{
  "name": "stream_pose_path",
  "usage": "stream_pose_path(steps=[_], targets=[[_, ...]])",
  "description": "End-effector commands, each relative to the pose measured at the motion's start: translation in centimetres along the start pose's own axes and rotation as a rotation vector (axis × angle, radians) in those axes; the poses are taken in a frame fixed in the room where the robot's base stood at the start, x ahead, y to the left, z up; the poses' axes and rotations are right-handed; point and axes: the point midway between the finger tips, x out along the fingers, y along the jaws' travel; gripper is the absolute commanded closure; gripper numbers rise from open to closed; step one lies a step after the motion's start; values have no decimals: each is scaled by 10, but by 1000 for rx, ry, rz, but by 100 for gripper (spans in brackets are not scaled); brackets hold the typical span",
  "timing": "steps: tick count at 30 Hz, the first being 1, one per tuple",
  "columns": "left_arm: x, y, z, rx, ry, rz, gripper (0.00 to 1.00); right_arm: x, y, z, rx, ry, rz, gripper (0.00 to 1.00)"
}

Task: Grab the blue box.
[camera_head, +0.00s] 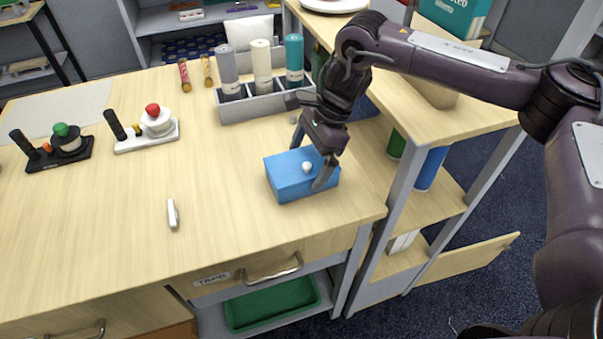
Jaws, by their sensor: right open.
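The blue box (289,181) lies on the wooden table (150,245) near its right front corner. A small white knob shows on its side or top. My right gripper (311,164) comes down from the upper right over the box. Its fingers are open, one towards the box's far edge and one in front of its right part. I cannot tell whether either finger touches the box. My left gripper is not in view.
A white stand (146,137) and a black stand (50,152) are at the left. A small white object (173,214) lies left of the box. A wooden shelf (440,125) adjoins on the right.

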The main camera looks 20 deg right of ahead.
Motion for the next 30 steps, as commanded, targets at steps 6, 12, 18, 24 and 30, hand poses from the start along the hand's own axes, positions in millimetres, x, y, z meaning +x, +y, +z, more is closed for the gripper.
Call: stream_pose_path(steps=[6, 12, 18, 24, 30], targets=[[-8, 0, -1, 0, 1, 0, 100, 29, 0, 2, -1, 0, 2, 0], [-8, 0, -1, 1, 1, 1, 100, 33, 0, 1, 0, 1, -1, 0], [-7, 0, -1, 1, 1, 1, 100, 33, 0, 1, 0, 1, -1, 14], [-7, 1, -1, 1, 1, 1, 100, 33, 0, 1, 0, 0, -1, 41], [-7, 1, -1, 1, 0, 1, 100, 32, -1, 2, 0, 0, -2, 41]])
